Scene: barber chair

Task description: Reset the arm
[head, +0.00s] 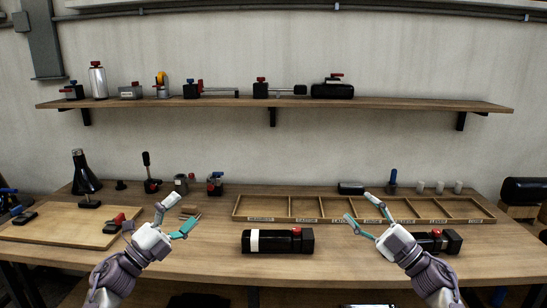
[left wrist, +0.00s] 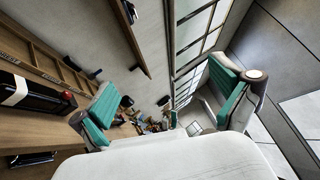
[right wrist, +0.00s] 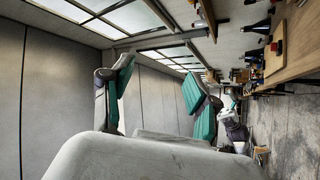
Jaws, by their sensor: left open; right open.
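My left gripper (head: 177,216) is raised above the left-middle of the workbench (head: 215,262), with its fingers spread and nothing between them. Its teal finger pads also show wide apart in the left wrist view (left wrist: 168,98). My right gripper (head: 365,213) is raised above the right-middle of the bench, open and empty. Its spread pads also show in the right wrist view (right wrist: 160,92). Neither gripper appears to hold anything. No barber chair shows in these views.
A black cylinder with a white band (head: 275,241) lies between the grippers. Another black cylinder (head: 440,240) is partly hidden by my right gripper. A wooden compartment tray (head: 275,208) lies behind. A board (head: 60,228) is at left. A shelf (head: 270,103) holds several tools.

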